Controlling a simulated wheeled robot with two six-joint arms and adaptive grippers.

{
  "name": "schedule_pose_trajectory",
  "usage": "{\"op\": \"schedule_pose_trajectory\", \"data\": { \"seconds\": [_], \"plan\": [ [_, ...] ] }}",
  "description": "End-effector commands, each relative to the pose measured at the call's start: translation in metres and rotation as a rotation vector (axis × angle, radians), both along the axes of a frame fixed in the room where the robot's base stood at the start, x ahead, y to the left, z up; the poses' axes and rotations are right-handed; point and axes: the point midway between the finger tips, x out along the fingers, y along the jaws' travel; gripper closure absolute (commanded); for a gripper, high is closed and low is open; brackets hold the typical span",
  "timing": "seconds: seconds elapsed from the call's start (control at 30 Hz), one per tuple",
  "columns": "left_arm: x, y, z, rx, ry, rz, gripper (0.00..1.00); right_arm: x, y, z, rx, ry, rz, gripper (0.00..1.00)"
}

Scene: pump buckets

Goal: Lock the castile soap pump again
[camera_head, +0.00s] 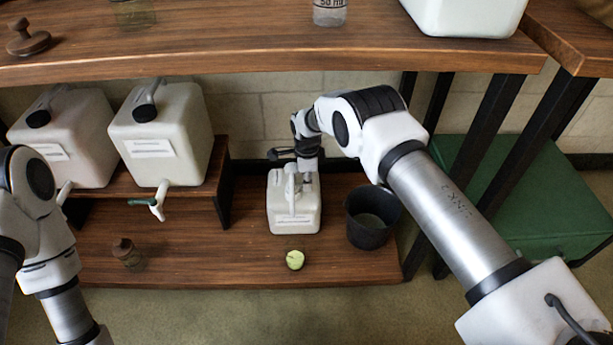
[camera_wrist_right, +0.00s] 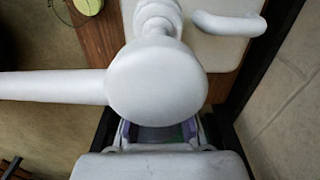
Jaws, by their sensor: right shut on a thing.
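A white jug with a pump (camera_head: 294,218), which I take for the castile soap, stands upright on the lower wooden shelf. It has a pale label on its front. My right gripper (camera_head: 307,163) is at its top, shut on the pump head. In the right wrist view the round white pump head (camera_wrist_right: 157,85) fills the middle, and its spout (camera_wrist_right: 50,86) points left. The right gripper (camera_wrist_right: 160,135) sits just below it there; its fingertips are partly hidden by the head. The jug's handle (camera_wrist_right: 230,22) also shows. My left arm is at the left edge; its gripper is out of view.
A dark bucket (camera_head: 372,218) stands close right of the jug. A small green round thing (camera_head: 295,260) lies in front. Two white canisters (camera_head: 165,135) (camera_head: 70,135) stand on a riser at left. The upper shelf (camera_head: 270,66) overhangs behind the arm.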

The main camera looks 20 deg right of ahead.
Motion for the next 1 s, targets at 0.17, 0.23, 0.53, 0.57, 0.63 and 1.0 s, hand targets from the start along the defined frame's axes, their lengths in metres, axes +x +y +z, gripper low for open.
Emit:
{"op": "schedule_pose_trajectory", "data": {
  "seconds": [0.17, 0.23, 0.53, 0.57, 0.63, 1.0],
  "plan": [
    [0.0001, 0.0000, 0.0027, 0.000, 0.000, 0.000, 1.00, -0.0019, 0.0005, -0.0003, 0.000, 0.000, -0.042, 1.00],
    [0.0001, 0.0000, 0.0030, 0.000, 0.000, 0.000, 1.00, -0.0022, 0.0006, -0.0004, 0.000, 0.000, -0.051, 1.00],
    [0.0001, 0.0000, 0.0029, 0.000, 0.000, 0.000, 1.00, -0.0026, 0.0007, -0.0008, 0.000, 0.001, -0.056, 1.00],
    [0.0001, 0.0000, 0.0029, 0.000, 0.000, 0.000, 1.00, -0.0026, 0.0007, -0.0008, 0.000, 0.001, -0.056, 1.00],
    [0.0002, 0.0000, 0.0029, 0.000, 0.000, 0.000, 1.00, -0.0026, 0.0007, -0.0008, 0.000, 0.001, -0.056, 1.00],
    [0.0003, 0.0000, 0.0030, 0.000, -0.001, 0.000, 1.00, -0.0023, 0.0007, -0.0003, 0.000, 0.000, -0.055, 0.73]
  ]
}}
